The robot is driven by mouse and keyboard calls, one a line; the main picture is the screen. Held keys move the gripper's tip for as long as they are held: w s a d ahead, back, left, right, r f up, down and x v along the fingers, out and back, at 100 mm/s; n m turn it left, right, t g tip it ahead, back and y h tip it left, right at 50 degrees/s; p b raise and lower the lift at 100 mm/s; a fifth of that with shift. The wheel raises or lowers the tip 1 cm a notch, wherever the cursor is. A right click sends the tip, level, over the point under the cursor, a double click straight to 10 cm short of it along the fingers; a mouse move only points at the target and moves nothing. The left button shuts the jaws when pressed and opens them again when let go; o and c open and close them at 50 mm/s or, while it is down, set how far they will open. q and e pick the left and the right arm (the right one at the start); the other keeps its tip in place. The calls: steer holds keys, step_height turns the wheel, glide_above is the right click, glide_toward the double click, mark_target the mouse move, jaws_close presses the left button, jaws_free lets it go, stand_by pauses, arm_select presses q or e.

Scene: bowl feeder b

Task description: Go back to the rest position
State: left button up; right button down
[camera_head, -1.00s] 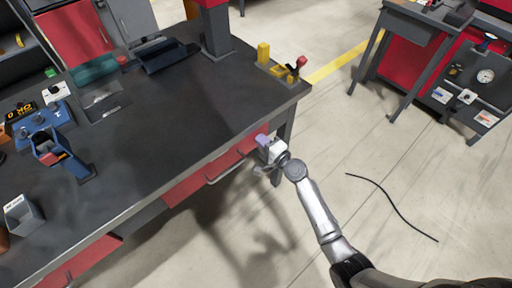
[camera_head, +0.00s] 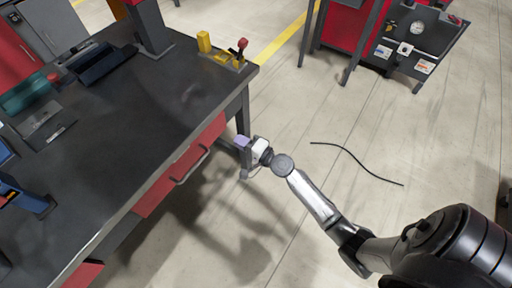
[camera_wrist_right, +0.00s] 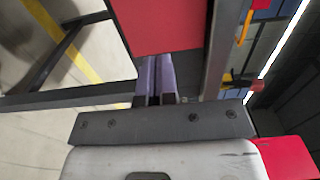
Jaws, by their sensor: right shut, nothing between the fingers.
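My right gripper (camera_head: 243,144) is beside the front edge of the dark workbench (camera_head: 150,120), near its right front corner. Its purple fingers also show in the right wrist view (camera_wrist_right: 154,80); they are shut with nothing between them. In that view a red panel of the bench (camera_wrist_right: 165,25) lies just beyond the fingertips. Whether the fingers touch the bench cannot be told. My right arm reaches in from the lower right. My left gripper is not in view.
On the bench stand a yellow and red fixture (camera_head: 225,52), a dark tray (camera_head: 100,62) and a blue device (camera_head: 25,195). A drawer handle (camera_head: 193,165) juts from the bench front. A black cable (camera_head: 355,160) lies on the open floor. A red cabinet (camera_head: 345,28) stands at the back.

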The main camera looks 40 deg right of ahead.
steer(key=v, duration=0.6)
steer(key=shift+w+a, duration=0.1)
steer(key=s+a+f+n+g+y, duration=0.1)
steer(key=s+a+f+n+g, duration=0.15)
steer(key=s+n+g, duration=0.4)
steer(key=s+a+f+n+g, duration=0.15)
steer(key=a+n+g, duration=0.25)
steer(key=n, duration=0.5)
steer(key=s+a+r+n+g+h+p, duration=0.2)
steer(key=s+r+g+h+p, duration=0.25)
steer(key=s+r+p, duration=1.15)
step_height(320, 180, up, 35)
steer(key=t+p, duration=0.1)
steer(key=p, duration=3.5)
steer(key=shift+s, duration=0.3)
